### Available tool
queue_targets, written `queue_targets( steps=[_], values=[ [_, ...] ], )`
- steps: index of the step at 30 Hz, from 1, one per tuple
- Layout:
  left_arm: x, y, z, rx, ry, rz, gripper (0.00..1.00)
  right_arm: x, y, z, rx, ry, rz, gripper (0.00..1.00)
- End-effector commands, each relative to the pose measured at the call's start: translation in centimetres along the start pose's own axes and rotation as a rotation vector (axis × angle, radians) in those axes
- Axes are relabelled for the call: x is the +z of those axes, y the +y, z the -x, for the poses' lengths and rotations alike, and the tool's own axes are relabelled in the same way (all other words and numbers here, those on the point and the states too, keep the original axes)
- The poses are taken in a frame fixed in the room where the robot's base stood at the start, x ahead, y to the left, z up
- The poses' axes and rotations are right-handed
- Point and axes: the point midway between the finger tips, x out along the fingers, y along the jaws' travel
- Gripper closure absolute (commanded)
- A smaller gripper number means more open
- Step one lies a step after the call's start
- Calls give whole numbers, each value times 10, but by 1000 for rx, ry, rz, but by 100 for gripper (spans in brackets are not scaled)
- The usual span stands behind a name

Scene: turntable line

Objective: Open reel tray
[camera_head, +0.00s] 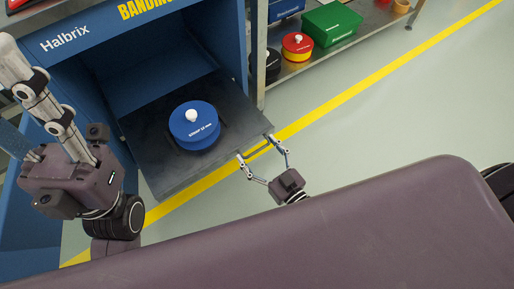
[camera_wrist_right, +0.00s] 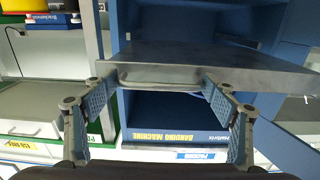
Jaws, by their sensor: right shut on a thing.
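The dark grey reel tray (camera_head: 165,165) sticks well out of the blue banding machine (camera_head: 90,60). A blue reel (camera_head: 194,126) with a white knob lies on it. My right gripper (camera_head: 262,152) is at the tray's front edge, its fingers spread along the handle bar. In the right wrist view the gripper (camera_wrist_right: 158,88) is shut on the tray handle (camera_wrist_right: 160,76), with the tray (camera_wrist_right: 215,60) behind it. My left gripper (camera_head: 45,105) stands pointing up at the left, near the head camera; its opening cannot be made out.
A shelf (camera_head: 345,50) at the back right holds a green box (camera_head: 331,23), a red and yellow reel (camera_head: 297,46) and a black reel. A yellow floor line (camera_head: 390,62) runs under the tray. The floor to the right is clear.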

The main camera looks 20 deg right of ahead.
Motion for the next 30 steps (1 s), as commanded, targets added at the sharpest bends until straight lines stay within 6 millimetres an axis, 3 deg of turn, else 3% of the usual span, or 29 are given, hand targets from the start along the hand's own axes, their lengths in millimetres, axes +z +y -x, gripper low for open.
queue_targets(
  steps=[1, 2, 3, 13, 17, 30],
  values=[
    [0, 0, 0, 0, 0, 0, 60, -1, 4, -1, 5, 3, 1, 65],
    [0, 0, 0, 0, 0, 0, 60, -1, 4, -1, 5, 2, 1, 18],
    [0, 0, 0, 0, 0, 0, 60, -1, 4, -1, 5, 2, 1, 15],
    [0, 0, 0, -1, 0, -1, 60, -2, 1, 0, 2, 0, 0, 15],
    [0, 0, 0, -1, 0, -1, 60, -11, 1, 0, 3, 2, 0, 15],
    [0, 0, 0, 0, 1, 0, 60, -74, 2, 0, 4, 4, 1, 15]
  ],
)
